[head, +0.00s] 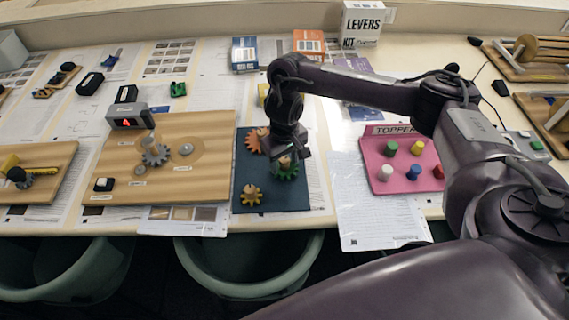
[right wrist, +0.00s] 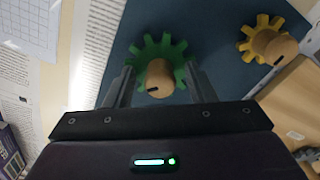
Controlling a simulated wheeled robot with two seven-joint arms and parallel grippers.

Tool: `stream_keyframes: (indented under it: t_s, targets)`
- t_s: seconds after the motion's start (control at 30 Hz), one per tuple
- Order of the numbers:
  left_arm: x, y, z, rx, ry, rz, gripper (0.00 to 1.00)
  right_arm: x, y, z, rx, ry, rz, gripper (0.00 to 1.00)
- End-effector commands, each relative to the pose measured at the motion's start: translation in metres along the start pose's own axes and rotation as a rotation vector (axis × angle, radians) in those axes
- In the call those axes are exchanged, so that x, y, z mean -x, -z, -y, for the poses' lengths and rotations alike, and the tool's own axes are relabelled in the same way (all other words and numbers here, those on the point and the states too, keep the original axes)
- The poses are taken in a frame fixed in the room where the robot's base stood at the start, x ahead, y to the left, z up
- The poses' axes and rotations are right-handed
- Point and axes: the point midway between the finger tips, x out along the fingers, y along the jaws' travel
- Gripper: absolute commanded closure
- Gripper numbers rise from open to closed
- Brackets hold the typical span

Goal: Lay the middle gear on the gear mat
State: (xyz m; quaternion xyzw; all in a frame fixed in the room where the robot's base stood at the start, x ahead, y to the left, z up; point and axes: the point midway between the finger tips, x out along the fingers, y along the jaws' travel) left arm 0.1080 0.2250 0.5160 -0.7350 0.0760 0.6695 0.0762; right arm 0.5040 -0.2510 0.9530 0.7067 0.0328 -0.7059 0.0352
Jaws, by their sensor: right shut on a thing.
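The green gear (head: 287,172) with a wooden knob is over the right part of the dark blue gear mat (head: 280,203). My right gripper (head: 290,155) is above it. I cannot tell whether the gear touches the mat. A yellow gear (head: 251,195) lies at the mat's near left. An orange gear (head: 254,140) is at the far left of the mat, partly hidden by my gripper. My left gripper is not in view.
A wooden board (head: 210,125) with a grey gear (head: 155,154) and a red-lit display box (head: 127,116) stands left of the mat. Right of it are a paper sheet (head: 365,205) and a pink peg board (head: 408,182). Small boxes stand behind. The table's front edge is close.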

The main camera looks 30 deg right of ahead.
Motion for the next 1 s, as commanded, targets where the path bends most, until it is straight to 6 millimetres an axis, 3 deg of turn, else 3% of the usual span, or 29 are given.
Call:
stream_keyframes:
  t_s: [0.07,0.47,0.5,0.63,1.0]
  targets:
    - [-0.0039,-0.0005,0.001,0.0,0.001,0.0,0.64,-0.0077,0.0002,0.0002,0.0,0.001,0.0,0.72]
    - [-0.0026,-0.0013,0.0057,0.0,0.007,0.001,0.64,-0.0109,-0.0001,-0.0001,0.0,0.0,0.0,0.72]
    - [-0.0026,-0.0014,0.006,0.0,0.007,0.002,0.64,-0.0103,0.0002,-0.0001,0.0,0.0,0.0,0.45]
    - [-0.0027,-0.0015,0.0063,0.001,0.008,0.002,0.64,-0.0102,0.0002,-0.0001,0.0,0.0,0.0,0.28]
    - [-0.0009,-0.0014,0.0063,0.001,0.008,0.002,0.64,-0.0024,0.0013,-0.0004,0.001,-0.001,-0.004,0.28]
